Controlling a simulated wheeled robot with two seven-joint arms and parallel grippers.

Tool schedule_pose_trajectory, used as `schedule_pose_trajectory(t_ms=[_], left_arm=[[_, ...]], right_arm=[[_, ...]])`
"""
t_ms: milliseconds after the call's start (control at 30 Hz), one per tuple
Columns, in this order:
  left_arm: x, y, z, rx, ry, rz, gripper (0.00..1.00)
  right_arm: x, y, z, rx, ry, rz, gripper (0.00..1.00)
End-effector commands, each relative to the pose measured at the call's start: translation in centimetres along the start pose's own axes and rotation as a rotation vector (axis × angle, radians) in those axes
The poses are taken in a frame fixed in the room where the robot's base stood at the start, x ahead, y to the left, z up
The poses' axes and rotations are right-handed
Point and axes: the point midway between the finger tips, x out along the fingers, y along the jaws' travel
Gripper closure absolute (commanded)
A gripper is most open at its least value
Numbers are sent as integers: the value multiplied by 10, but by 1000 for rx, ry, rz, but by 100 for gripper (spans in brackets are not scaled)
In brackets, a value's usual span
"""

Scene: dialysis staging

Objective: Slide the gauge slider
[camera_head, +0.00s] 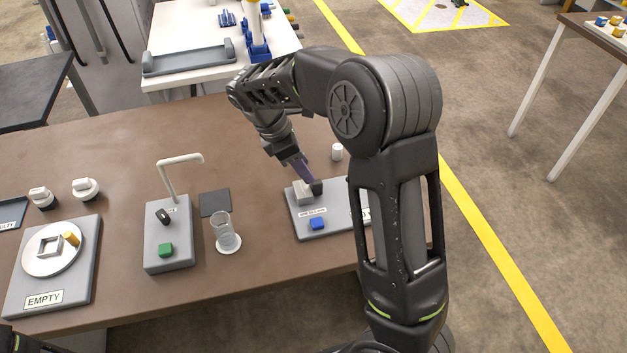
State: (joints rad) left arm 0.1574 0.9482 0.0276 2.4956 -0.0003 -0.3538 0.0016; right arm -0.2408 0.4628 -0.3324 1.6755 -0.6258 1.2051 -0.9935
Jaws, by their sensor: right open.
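A flat grey panel (338,222) lies on the brown table, partly hidden behind my right arm. It carries a light grey block (303,193), a small dark block (317,187) beside it, a blue button (317,224) and a label too small to read. I cannot tell for sure which part is the gauge slider. My right gripper (303,170) is open and points down just above the two blocks. Its fingertips are close to them; contact cannot be told. My left gripper is not in view.
Left of the panel stand a clear beaker (226,236), a grey spout unit (170,238) with a green button, and a plate labelled EMPTY (52,275) with a round dish. A small white cylinder (337,151) stands behind the panel. A white table (215,75) stands further back.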

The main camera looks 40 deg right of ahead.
Motion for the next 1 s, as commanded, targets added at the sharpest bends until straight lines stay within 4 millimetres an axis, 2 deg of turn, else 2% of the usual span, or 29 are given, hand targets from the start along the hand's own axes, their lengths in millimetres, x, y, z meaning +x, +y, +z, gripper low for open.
schedule_pose_trajectory(t_ms=[167,500,600,900,1000], left_arm=[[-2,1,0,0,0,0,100],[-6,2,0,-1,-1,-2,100],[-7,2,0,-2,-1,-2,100],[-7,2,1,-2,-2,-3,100],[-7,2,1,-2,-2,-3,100]], right_arm=[[15,-1,0,-1,-2,-3,58],[65,-1,1,0,-1,-3,58],[73,0,0,1,-1,-2,58],[77,0,0,1,-1,0,58],[77,0,0,1,0,0,65]])
